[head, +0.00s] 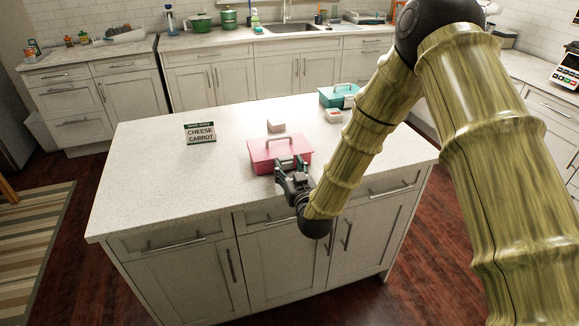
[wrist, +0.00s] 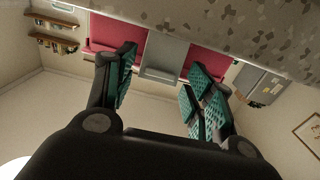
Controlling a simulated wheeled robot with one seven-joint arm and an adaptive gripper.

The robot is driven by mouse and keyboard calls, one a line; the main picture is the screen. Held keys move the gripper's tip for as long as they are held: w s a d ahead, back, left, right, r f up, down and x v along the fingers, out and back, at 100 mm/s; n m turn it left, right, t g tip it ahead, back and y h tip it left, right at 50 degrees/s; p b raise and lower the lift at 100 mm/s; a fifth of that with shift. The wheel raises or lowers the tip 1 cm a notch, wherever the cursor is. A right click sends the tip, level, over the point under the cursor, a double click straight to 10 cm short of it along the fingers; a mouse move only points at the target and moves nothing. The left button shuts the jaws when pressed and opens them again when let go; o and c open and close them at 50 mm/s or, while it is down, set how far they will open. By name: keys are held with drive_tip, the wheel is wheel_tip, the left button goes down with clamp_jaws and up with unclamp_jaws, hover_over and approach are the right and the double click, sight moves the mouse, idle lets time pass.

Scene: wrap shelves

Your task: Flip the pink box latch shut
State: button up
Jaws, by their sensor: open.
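The pink box (head: 264,150) stands on the island counter near its front edge, with its lid down and a handle on top. In the wrist view the pink box (wrist: 103,32) shows upside down below the speckled counter. Its grey latch (wrist: 163,58) is a flat plate on the front face, seen between my fingers; I cannot tell if it is fastened. My gripper (head: 290,172) is at the front of the box. In the wrist view my gripper (wrist: 160,78) has its green-padded fingers apart, one on each side of the latch, with nothing held. Contact is unclear.
A "cheese carrot" sign (head: 200,133) stands left on the counter (head: 150,190). A small pale box (head: 276,126) is behind the pink box. A teal box (head: 338,95) and a small container (head: 334,116) are at the back right.

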drive_tip(key=c, duration=0.8)
drive_tip(key=shift+w+a+r+g+p, duration=0.1)
drive_tip(key=shift+w+r+g+p, duration=0.15)
drive_tip(key=shift+r+g+p, duration=0.45)
drive_tip(key=shift+w+a+f+g+h+p, duration=0.1)
drive_tip(key=shift+w+f+g+h+p, duration=0.2)
drive_tip(key=shift+g+p, duration=0.55)
drive_tip(key=o, duration=0.8)
drive_tip(key=shift+r, duration=0.1)
